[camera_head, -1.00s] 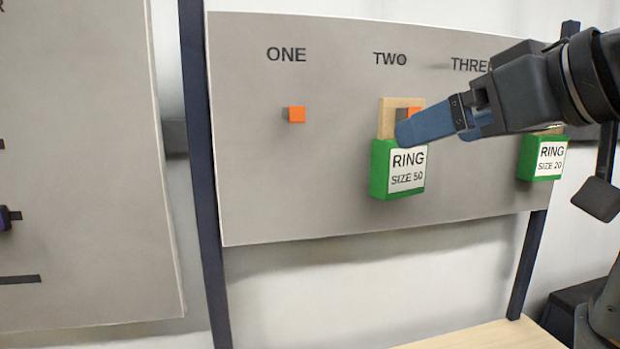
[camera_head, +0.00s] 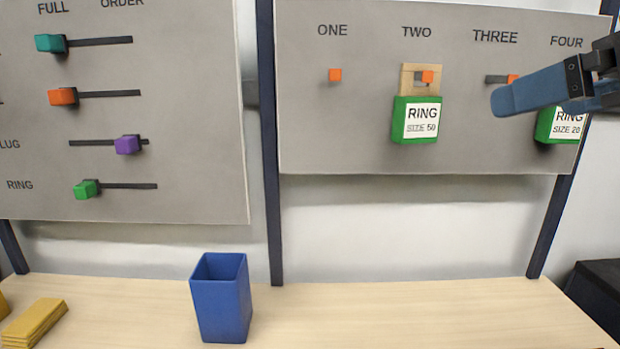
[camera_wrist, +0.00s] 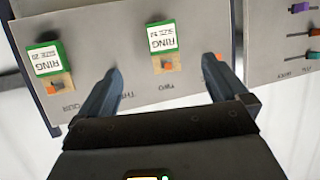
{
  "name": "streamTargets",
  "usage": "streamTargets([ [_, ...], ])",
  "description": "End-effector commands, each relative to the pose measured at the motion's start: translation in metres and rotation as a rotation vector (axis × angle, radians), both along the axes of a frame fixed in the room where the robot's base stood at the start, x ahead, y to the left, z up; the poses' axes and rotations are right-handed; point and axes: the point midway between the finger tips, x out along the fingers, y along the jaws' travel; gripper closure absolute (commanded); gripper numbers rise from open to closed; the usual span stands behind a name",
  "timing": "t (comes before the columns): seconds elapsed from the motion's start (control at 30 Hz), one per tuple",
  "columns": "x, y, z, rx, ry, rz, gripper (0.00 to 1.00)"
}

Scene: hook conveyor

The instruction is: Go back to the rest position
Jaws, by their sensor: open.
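My gripper (camera_head: 500,102) is at the right of the head view, in front of the hook board (camera_head: 350,130), and it partly covers the area near FOUR. In the wrist view, my gripper (camera_wrist: 168,90) has its two blue fingers spread wide with nothing between them. A green block labelled RING SIZE 50 (camera_head: 415,132) hangs by its wooden loop on the orange hook under TWO; it also shows in the wrist view (camera_wrist: 162,37). A green block labelled RING SIZE 20 (camera_head: 550,127) hangs under FOUR, its upper part hidden by my finger; it also shows in the wrist view (camera_wrist: 43,60).
Hook ONE (camera_head: 335,75) and hook THREE (camera_head: 513,79) are bare. A slider board (camera_head: 190,190) with coloured knobs stands at the left. A blue bin (camera_head: 221,310) and a yellow stack (camera_head: 36,322) are on the wooden table (camera_head: 400,308), which is clear at the right.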

Motion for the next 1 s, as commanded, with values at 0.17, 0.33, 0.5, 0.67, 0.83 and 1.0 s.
streamTargets([
  [0.17,0.003,0.002,-0.007,0.024,-0.001,0.005,0.0],
  [0.33,0.007,0.006,-0.017,0.059,-0.007,0.01,0.0],
  [0.5,0.012,0.009,-0.032,0.108,-0.012,0.013,0.0],
  [0.67,0.017,0.014,-0.051,0.166,-0.021,0.012,0.0],
  [0.83,0.021,0.021,-0.083,0.251,-0.03,0.0,0.0],
  [1.0,0.02,0.027,-0.13,0.347,-0.044,-0.038,0.0],
])
